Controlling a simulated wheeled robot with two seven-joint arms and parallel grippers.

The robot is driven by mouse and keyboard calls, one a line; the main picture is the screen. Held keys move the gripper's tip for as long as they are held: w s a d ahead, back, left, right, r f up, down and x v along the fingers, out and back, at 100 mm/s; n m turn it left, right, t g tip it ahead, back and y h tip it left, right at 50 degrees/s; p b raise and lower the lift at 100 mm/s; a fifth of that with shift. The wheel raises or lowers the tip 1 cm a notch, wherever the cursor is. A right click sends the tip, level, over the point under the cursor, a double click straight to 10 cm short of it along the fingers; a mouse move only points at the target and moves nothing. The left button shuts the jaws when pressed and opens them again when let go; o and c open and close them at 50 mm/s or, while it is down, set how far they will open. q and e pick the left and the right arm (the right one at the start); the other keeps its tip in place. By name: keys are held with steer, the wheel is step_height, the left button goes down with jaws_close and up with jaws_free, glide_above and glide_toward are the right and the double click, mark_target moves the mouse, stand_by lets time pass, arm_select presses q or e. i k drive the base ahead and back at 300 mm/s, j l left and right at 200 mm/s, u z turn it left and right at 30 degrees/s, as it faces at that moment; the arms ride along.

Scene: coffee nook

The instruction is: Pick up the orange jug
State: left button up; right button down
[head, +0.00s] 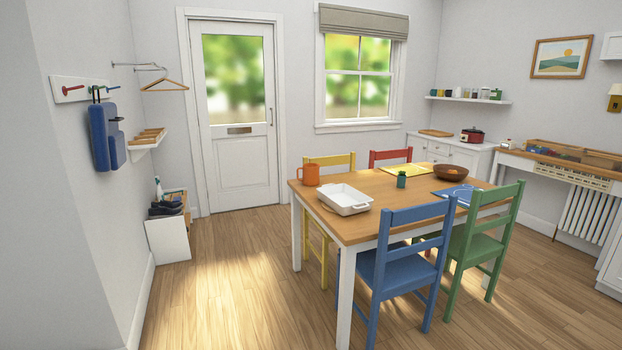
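The orange jug (311,175) stands upright at the far left corner of the wooden dining table (392,210). Its handle faces left. A white baking dish (344,200) sits in front of it on the table, a little apart and to the right. Neither of my grippers shows in the head view.
Blue (405,260) and green (486,240) chairs block the near and right sides. A red chair (390,157) is behind. The floor (225,270) left of the table is clear.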

mark_target(310, 170)
steer(key=i+j+u, duration=0.35)
steer(key=i, duration=0.55)
steer(key=i+u, duration=0.3)
steer(key=i, duration=0.6)
steer(key=i+z, duration=0.2)
steer(key=i, duration=0.25)
steer(key=i+j+z, duration=0.25)
steer(key=i, duration=0.15)
steer(key=i+j+z, duration=0.2)
steer(key=i, duration=0.25)
